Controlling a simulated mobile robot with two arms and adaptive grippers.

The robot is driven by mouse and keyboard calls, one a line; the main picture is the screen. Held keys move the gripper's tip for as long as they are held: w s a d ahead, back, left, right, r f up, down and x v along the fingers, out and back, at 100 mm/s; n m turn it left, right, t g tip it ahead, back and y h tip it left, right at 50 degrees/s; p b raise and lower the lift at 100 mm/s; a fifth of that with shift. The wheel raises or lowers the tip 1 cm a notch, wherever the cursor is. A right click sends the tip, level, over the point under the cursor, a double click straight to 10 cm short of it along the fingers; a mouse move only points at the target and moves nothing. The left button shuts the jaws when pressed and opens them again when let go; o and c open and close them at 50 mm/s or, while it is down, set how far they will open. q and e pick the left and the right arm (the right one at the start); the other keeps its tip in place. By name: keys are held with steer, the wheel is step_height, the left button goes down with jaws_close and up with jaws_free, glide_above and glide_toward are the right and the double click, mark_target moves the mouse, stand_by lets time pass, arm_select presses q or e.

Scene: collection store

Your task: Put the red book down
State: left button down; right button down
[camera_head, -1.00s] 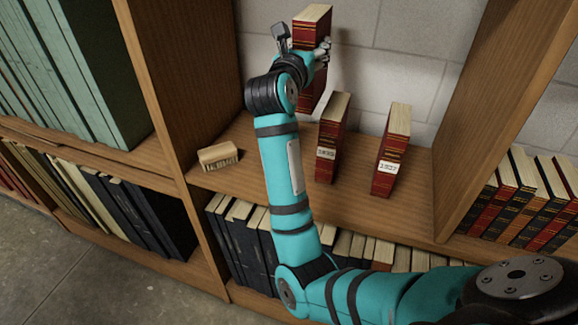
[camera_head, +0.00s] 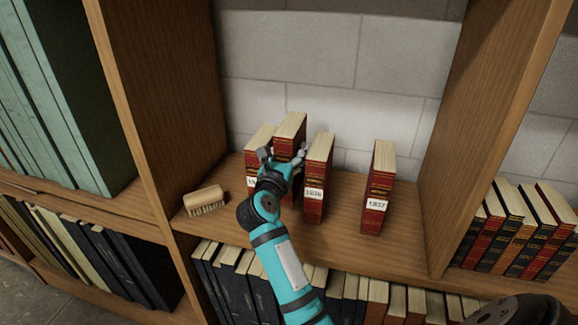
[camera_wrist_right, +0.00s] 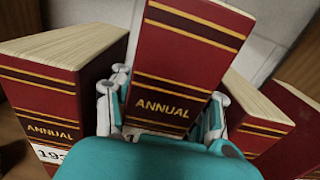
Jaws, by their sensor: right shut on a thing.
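My right gripper (camera_head: 282,165) is shut on a red book (camera_head: 289,132) with a pale page block, one finger on each side. In the right wrist view the held book (camera_wrist_right: 178,75) stands upright between the fingers, its spine marked ANNUAL. It is between a red book on the left (camera_head: 258,143) and a red book labelled 1936 (camera_head: 315,175), and its top shows above theirs. The arm hides its lower end, so I cannot tell whether it touches the shelf (camera_head: 345,238). My left gripper is out of view.
A red book labelled 1937 (camera_head: 379,190) stands apart on the right, with a free gap before 1936. A wooden brush (camera_head: 205,200) lies at the left. Wooden uprights (camera_head: 160,90) bound the bay.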

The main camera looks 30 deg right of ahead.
steer(key=shift+f, duration=2.05)
steer(key=c, duration=0.9)
jaws_free()
steer(key=shift+f, duration=0.2)
steer(key=shift+c, duration=0.2)
steer(key=v, duration=0.7)
steer(key=shift+s+a, duration=0.2)
steer(key=shift+s, duration=0.05)
steer(key=shift+r, duration=0.1)
